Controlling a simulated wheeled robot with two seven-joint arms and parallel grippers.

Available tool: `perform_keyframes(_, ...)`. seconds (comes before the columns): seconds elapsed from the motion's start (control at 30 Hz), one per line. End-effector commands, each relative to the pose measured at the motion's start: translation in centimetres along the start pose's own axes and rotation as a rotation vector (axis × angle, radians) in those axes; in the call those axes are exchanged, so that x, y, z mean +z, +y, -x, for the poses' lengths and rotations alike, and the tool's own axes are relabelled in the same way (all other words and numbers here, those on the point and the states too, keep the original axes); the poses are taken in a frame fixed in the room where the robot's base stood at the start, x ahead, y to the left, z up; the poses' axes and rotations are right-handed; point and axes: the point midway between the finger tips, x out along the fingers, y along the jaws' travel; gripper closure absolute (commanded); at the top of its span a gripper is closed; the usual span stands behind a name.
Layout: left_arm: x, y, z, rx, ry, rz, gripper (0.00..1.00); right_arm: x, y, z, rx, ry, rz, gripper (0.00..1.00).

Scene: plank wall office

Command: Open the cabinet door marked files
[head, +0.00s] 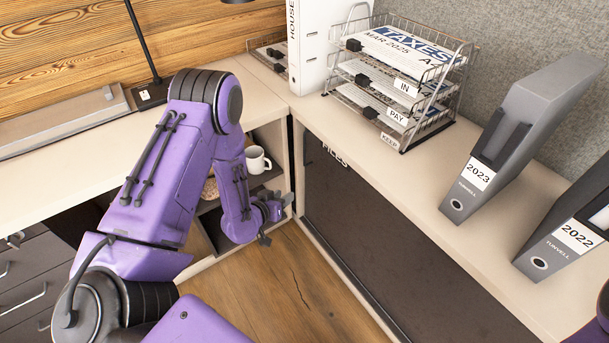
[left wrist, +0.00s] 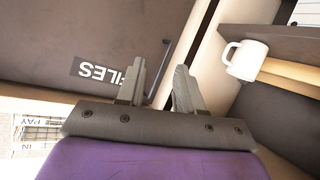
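The dark cabinet door (head: 375,245) stands below the right-hand counter and looks closed. Its white FILES label (head: 334,153) is at the upper left, partly under the counter edge; the label (left wrist: 98,73) appears upside down in the left wrist view. A thin dark bar handle (left wrist: 166,62) is on the door beside the label. My left gripper (head: 279,207) is in front of the corner by the door's left edge. In the left wrist view its two fingers (left wrist: 161,72) are apart, with the handle showing between them; I cannot tell whether they touch it. My right gripper is out of view.
An open shelf with a white mug (head: 257,160) is just left of the door, close to my left gripper. On the counter stand a wire letter tray (head: 405,75) and grey binders (head: 520,130). The wooden floor (head: 285,290) before the door is clear.

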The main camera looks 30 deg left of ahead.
Motion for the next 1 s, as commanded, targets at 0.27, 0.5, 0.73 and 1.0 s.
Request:
perform_keyframes(0.27, -4.8, -5.7, -7.8, 0.247, 0.387, -0.256, 0.64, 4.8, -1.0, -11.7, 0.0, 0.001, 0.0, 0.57)
perform_keyframes(0.5, -6.9, -5.9, -8.8, 0.289, 0.439, -0.318, 0.64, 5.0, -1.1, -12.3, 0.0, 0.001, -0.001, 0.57)
perform_keyframes(0.73, -8.6, -4.2, -13.2, 0.288, 0.436, -0.318, 0.64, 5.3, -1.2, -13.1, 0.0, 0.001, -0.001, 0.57)
perform_keyframes(1.0, -10.1, -2.9, -16.5, 0.287, 0.434, -0.313, 0.64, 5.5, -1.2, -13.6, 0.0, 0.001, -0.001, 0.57)
